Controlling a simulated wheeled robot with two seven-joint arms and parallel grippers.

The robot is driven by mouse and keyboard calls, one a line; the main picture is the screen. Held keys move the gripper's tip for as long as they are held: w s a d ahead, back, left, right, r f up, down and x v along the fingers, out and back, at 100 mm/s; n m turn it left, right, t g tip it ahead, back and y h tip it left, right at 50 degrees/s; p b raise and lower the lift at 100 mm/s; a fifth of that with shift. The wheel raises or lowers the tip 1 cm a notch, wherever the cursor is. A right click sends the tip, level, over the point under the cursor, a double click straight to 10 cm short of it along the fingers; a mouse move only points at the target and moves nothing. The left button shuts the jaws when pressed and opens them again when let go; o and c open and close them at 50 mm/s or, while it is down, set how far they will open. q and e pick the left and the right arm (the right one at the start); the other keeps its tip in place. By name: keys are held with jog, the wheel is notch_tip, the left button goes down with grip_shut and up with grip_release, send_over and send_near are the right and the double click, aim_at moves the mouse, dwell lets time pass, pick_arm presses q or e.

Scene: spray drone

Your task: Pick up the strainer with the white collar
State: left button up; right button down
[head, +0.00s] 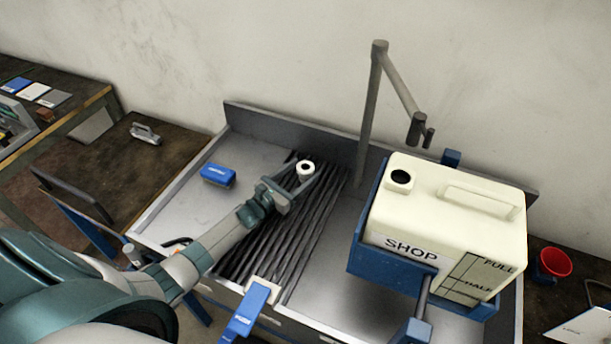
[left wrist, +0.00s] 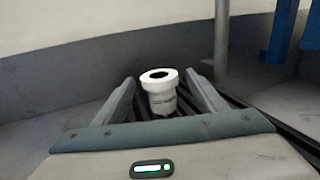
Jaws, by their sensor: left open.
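The strainer with the white collar (head: 306,168) stands upright on the dark ribbed rack (head: 283,232) in the metal sink. In the left wrist view the strainer (left wrist: 160,88) shows its white ring top with a dark hole and a narrower body below. My left gripper (head: 297,181) reaches in from the left and is open. In the left wrist view its two fingers (left wrist: 160,100) lie on either side of the strainer, with small gaps visible. The lower part of the strainer is partly hidden behind the gripper. My right gripper is not in view.
A blue block (head: 218,175) lies on the left metal surface. A large cream tank (head: 452,222) marked SHOP sits in a blue cradle on the right. A grey faucet post (head: 369,115) rises behind the rack. A red cup (head: 554,263) stands far right.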

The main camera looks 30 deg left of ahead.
aim_at(312, 164)
pick_arm(q)
jog(key=shift+w, duration=0.2)
jog(key=shift+b+x, duration=0.95)
jog(key=shift+x, duration=1.5)
jog(key=c, duration=1.1)
